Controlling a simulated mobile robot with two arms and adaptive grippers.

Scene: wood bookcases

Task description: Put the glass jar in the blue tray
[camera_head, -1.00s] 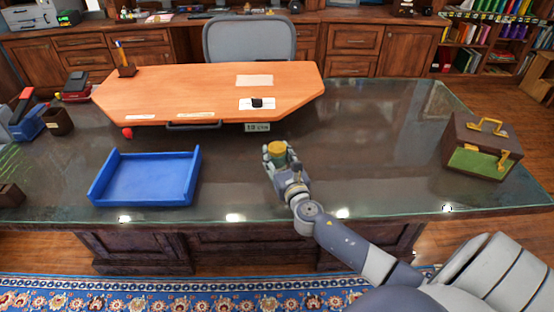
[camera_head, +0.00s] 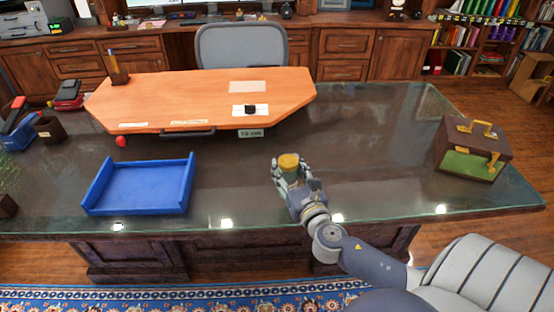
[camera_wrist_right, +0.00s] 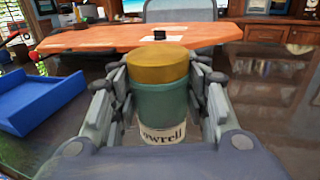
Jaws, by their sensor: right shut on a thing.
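The glass jar (camera_head: 289,162) has a yellow-brown lid and a greenish body. In the right wrist view the jar (camera_wrist_right: 162,98) stands upright between the fingers, with a pale label low on its front. My right gripper (camera_head: 287,172) is shut on the jar over the dark glass-topped desk. I cannot tell whether the jar's base touches the desk. The blue tray (camera_head: 184,184) lies empty on the desk, to the left of the gripper and apart from it. The tray also shows at the left of the right wrist view (camera_wrist_right: 50,104). My left gripper is not in view.
An orange wooden board (camera_head: 200,95) lies behind the tray and jar, with a small red ball (camera_head: 121,141) by its left front edge. A brown case (camera_head: 473,150) stands at the right. The desk between tray and gripper is clear.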

